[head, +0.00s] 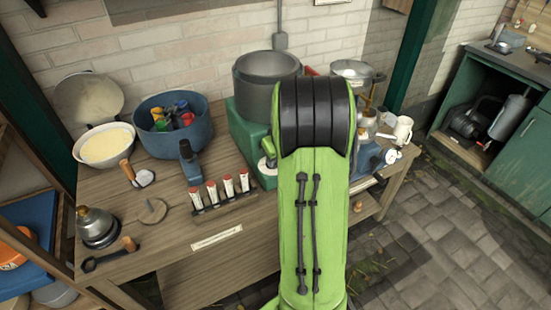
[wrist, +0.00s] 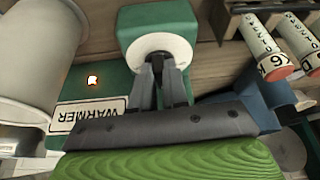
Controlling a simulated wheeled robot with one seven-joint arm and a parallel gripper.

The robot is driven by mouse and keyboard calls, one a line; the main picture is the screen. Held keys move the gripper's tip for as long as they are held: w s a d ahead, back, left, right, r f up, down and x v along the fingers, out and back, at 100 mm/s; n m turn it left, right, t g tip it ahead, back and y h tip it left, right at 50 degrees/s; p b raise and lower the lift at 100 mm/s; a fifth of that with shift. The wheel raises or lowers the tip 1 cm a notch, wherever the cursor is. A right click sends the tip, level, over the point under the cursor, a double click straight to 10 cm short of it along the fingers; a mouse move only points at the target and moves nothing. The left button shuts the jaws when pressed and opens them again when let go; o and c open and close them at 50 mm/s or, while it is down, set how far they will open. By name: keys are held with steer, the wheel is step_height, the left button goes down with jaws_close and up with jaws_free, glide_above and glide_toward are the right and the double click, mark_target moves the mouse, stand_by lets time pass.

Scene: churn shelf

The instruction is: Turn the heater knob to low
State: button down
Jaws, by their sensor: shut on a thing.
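The green heater (wrist: 70,108) carries a "WARMER" label, upside down in the wrist view, and a small lit orange-and-white indicator (wrist: 93,80). Its round white dial (wrist: 150,45) sits on a green block with a dark knob (wrist: 157,60) at the middle. My gripper (wrist: 160,72) is shut on the knob, with one finger on each side. The fingers hide part of the knob, and I cannot read its setting. In the head view the heater (head: 243,130) stands under a large grey pot (head: 262,85); my arm covers much of its right side.
A rack of red-capped tubes (head: 228,188) stands close left of the heater on the wooden bench (head: 150,235). A blue tub (head: 172,135) and a bowl of cream (head: 103,146) are further left. A white mug (head: 403,128) is right of my arm.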

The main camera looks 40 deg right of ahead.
steer(key=shift+r+m, duration=0.1)
steer(key=shift+m, duration=0.4)
steer(key=c, duration=1.1)
jaws_free()
steer(key=shift+c, duration=0.2)
steer(key=p+v, duration=0.3)
steer(key=v, duration=1.2)
steer(key=shift+a+r+p, duration=0.3)
steer(key=shift+a+r, duration=0.05)
steer(key=shift+a, duration=0.05)
steer(key=shift+w, duration=0.1)
